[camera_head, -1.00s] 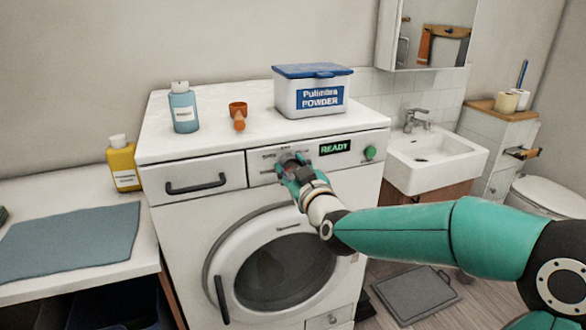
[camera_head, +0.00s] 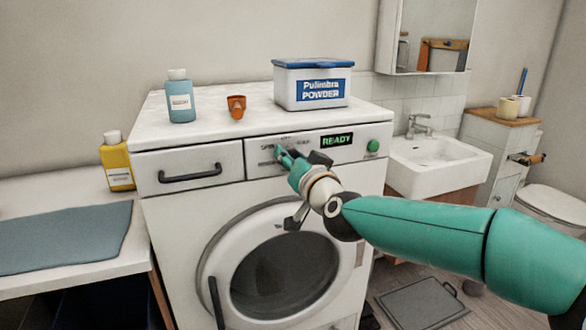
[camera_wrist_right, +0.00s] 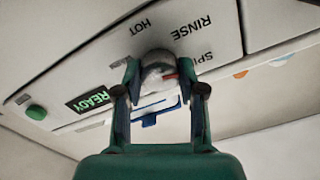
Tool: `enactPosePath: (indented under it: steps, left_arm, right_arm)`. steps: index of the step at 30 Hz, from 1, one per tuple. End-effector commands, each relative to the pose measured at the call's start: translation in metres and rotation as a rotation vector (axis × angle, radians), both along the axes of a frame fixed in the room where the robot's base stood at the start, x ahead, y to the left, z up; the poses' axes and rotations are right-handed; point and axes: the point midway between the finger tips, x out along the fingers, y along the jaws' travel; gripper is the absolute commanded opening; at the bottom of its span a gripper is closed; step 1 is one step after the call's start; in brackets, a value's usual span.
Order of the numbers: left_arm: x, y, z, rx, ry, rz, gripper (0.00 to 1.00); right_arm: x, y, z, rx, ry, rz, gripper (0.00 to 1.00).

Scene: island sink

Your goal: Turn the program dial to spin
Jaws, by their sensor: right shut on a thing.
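The program dial (camera_wrist_right: 157,66) is a round, pale knob with a red mark on the washing machine's front panel (camera_wrist_right: 100,62). In the right wrist view, the labels HOT, RINSE and a partly hidden SPIN are printed around it. The red mark points to the right, towards the SPIN side; whether it lines up exactly cannot be told. My right gripper (camera_head: 285,156) is shut on the dial, with one finger on each side in the right wrist view (camera_wrist_right: 159,73). In the head view my gripper hides most of the dial. My left gripper is out of view.
A green READY display (camera_head: 337,140) and a green button (camera_head: 373,146) sit right of the dial. A drawer handle (camera_head: 190,174) is to its left. A blue bottle (camera_head: 180,101), orange cup (camera_head: 236,107) and powder box (camera_head: 312,88) stand on top.

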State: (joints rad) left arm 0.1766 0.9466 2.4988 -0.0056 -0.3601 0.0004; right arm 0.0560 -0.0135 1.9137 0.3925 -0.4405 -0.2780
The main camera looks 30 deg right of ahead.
Motion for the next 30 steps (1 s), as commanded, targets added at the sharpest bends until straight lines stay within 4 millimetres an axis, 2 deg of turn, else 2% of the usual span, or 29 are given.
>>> enactPosePath:
  steps: [3,12,30]
  left_arm:
    - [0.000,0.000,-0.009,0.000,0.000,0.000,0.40]
    - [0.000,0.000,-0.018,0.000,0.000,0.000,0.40]
    - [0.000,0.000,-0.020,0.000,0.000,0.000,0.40]
  right_arm:
    - [0.000,0.000,-0.003,0.089,-0.021,0.000,0.05]
    - [0.000,-0.001,-0.002,0.246,-0.057,-0.001,0.05]
    - [-0.001,-0.002,-0.001,0.295,-0.069,-0.004,0.05]
